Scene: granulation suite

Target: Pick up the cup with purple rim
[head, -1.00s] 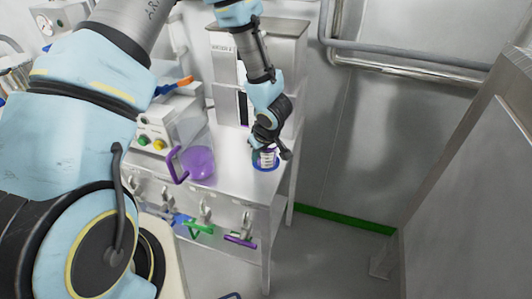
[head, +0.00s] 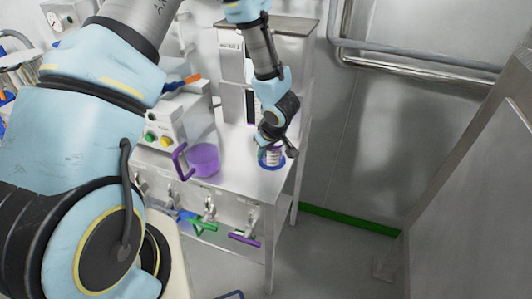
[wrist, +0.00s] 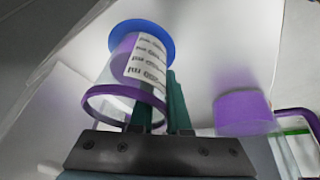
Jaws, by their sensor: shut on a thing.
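The cup with purple rim (wrist: 128,92) is clear, with a white printed label and a wide blue base. In the wrist view its rim faces me and its blue base points away. My gripper (wrist: 158,105) is shut on the cup's side wall, one green finger showing through or behind the clear wall and the other just to its right. In the head view my gripper (head: 268,143) is over the bench's right end, and the cup (head: 273,157) shows just below it, partly hidden. I cannot tell whether the base touches the bench.
A purple jug (head: 204,160) with a purple handle stands left of the cup; it also shows in the wrist view (wrist: 242,112). A control box (head: 165,135) and a tall metal unit (head: 232,85) stand behind. The steel bench top (head: 238,178) is clear in front.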

